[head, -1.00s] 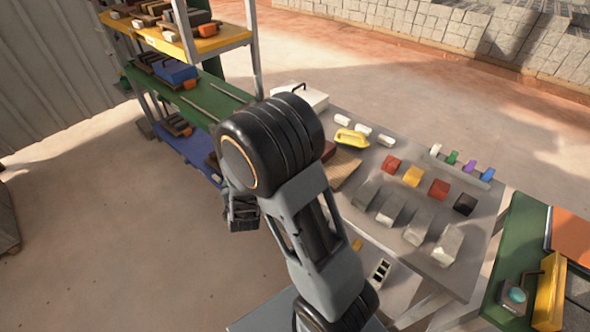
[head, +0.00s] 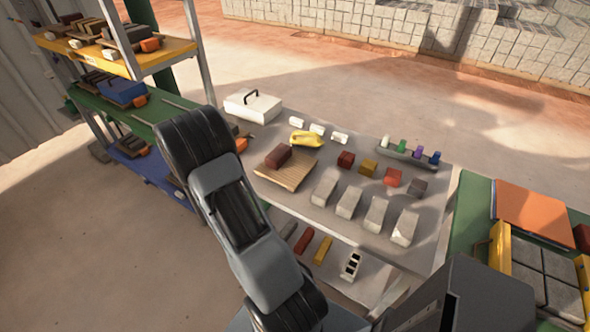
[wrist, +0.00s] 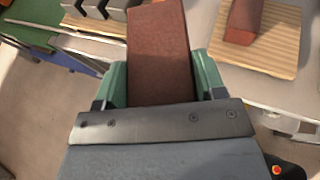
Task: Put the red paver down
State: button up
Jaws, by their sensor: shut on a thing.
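My gripper (wrist: 160,82) is shut on the red paver (wrist: 158,45), a brown-red block held between its green fingers in the wrist view. In the head view my arm hides the gripper and the held paver. Another brown-red block (head: 278,157) lies on a slatted wooden board (head: 291,177) on the grey table (head: 337,214). In the wrist view this board (wrist: 283,52) and block (wrist: 243,20) are right of the held paver, apart from it.
A shelf rack with a yellow upper shelf (head: 172,55) stands at the left. The table holds a white case (head: 252,106), a yellow tool (head: 306,139), small coloured blocks and several grey blocks (head: 376,214). A green bench (head: 470,215) stands at the right.

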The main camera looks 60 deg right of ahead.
jog(key=s+d+m+g+h, duration=0.1)
jog(key=s+d+m+g, duration=0.15)
jog(key=d, duration=0.45)
jog(key=s+d+m+g, duration=0.2)
jog(key=s+d+g, duration=0.1)
jog(key=d, duration=0.4)
jog(key=shift+s+d+f+p, duration=0.55)
jog(key=shift+s+d+f, duration=0.65)
jog(key=shift+s+f, duration=0.6)
jog(key=shift+s+d+f+p, duration=0.6)
jog(key=shift+s+d+f, duration=0.7)
jog(key=shift+s, duration=0.85)
jog(key=shift+s+d+f+p, duration=0.55)
jog(key=shift+s+d+f, duration=0.55)
jog(key=shift+s+f, duration=0.7)
jog(key=shift+s+d+f, duration=0.1)
jog(key=shift+s+f, duration=0.15)
jog(key=shift+f, duration=0.4)
jog(key=shift+s+d+f, duration=0.1)
jog(key=shift+s+f, duration=0.15)
jog(key=shift+f, duration=0.35)
jog(key=shift+f+p, duration=0.3)
jog(key=shift+f, duration=0.1)
jog(key=shift+a+f, duration=0.1)
jog(key=shift+f, duration=0.1)
jog(key=o, duration=1.2)
